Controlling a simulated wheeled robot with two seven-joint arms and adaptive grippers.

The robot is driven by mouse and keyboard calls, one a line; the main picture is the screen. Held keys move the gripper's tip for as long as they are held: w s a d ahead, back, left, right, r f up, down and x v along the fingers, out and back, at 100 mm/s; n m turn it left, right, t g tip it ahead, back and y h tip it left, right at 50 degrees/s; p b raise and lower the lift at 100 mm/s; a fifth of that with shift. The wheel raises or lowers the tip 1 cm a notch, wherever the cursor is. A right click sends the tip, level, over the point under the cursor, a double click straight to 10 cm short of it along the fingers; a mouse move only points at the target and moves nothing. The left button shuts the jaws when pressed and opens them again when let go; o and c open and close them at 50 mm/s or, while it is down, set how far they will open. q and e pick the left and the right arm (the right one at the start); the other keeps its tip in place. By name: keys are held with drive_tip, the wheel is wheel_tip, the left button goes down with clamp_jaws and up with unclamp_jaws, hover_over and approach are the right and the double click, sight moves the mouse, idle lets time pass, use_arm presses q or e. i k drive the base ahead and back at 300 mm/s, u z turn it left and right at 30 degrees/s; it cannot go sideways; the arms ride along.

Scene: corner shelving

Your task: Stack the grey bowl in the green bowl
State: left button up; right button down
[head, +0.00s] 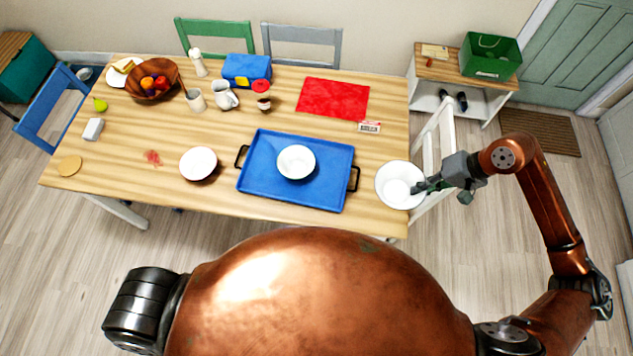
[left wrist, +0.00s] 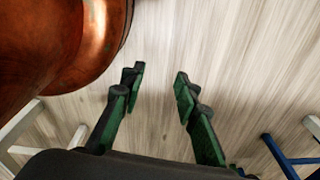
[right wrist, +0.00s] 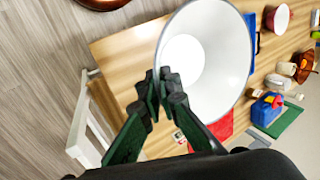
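A large bowl (head: 392,194), white inside with a pale grey outer edge, is at the right end of the table; it fills the middle of the right wrist view (right wrist: 235,50). My right gripper (head: 418,188) is shut on its near rim; its fingers (right wrist: 163,82) pinch the wall. The bowl appears tilted and raised. A smaller bowl (head: 296,162), white inside, stands on the blue tray (head: 260,188). Another white-inside bowl (head: 198,162) stands left of the tray, with a reddish outside. No green outside shows on any bowl. My left gripper (left wrist: 158,85) is open and empty above the floor.
A red mat (head: 333,97), a small sign (head: 370,127), a jar (head: 263,103), a jug (head: 224,96) and a fruit bowl (head: 145,92) stand toward the table's back. A white chair (head: 433,140) is by the right end. Bare wood lies between tray and held bowl.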

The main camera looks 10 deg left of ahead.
sight(297, 168)
drive_tip(key=k, duration=0.7)
drive_tip(key=u, duration=1.65)
drive_tip(key=i, duration=1.4)
drive_tip(key=z, duration=2.15)
